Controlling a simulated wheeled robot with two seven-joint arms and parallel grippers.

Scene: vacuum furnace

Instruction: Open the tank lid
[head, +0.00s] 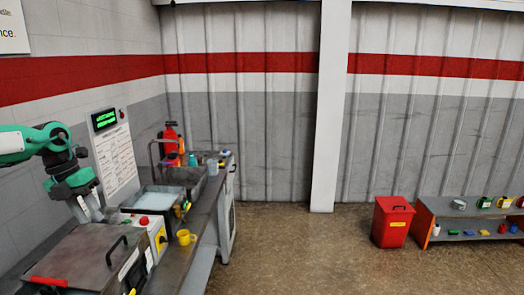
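The tank lid (80,252) is a flat dark grey plate on the bench at the lower left. It lies flat and looks closed. A black bar handle (117,251) stands up near its right edge, and a red strip (48,282) shows at its near left edge. My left arm comes in from the left, and my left gripper (90,212) points down beyond the lid's far edge, apart from the black handle. Its fingers are small and partly blend with the background, so I cannot tell whether they are open. My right gripper is not in view.
A control box (152,232) with a red button stands beyond the lid, beside a yellow mug (186,237). A red bin (392,222) and low shelf (468,210) stand at the right. The middle floor is clear.

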